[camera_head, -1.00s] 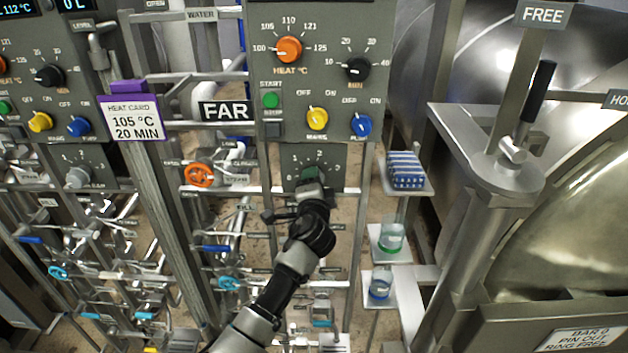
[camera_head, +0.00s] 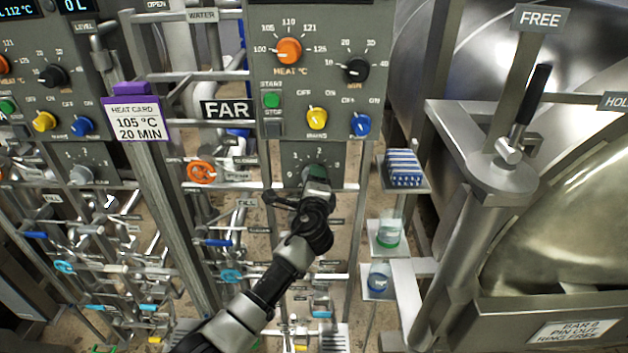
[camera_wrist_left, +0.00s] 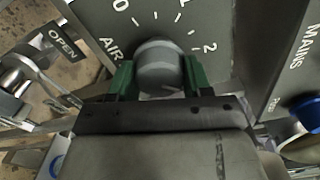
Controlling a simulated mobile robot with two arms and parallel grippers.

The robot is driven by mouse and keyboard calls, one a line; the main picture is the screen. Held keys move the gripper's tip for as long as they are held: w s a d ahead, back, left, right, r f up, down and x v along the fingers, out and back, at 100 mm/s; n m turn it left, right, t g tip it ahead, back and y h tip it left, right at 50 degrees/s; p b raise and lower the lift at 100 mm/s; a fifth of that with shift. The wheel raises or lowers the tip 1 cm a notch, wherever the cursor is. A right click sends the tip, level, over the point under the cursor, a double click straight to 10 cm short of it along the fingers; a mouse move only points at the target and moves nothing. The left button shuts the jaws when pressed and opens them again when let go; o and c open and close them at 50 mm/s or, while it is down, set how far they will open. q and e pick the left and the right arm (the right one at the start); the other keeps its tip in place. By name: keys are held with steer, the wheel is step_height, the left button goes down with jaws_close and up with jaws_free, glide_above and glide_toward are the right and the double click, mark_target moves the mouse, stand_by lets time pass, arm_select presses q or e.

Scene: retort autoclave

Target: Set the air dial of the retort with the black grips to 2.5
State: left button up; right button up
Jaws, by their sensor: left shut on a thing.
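The grey air dial (camera_wrist_left: 158,66) is in the left wrist view, on a dark panel lettered AIR with marks 0, 1 and 2 in sight. My left gripper (camera_wrist_left: 160,80) has its green fingers on either side of the dial and is shut on it. In the head view my left gripper (camera_head: 315,182) is at the small panel (camera_head: 312,156) below the FAR retort's main panel, and it hides most of the dial. The dial's pointer is not clear in either view. The black-handled grip (camera_head: 533,92) stands upright at the right. My right gripper is not in view.
Above are the orange heat knob (camera_head: 289,51), the yellow mains knob (camera_head: 317,116) and the blue knob (camera_head: 360,124). Small shelves with a blue-striped pack (camera_head: 405,168) and beakers (camera_head: 390,232) stand right of my arm. Pipes and valves crowd the left.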

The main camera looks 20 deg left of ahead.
arm_select(q)
steer(key=shift+r, duration=0.2)
steer(key=o, duration=0.9)
steer(key=shift+w+f, duration=0.15)
steer(key=b+v, duration=0.2)
steer(key=v, duration=0.9)
steer(key=shift+w, duration=0.1)
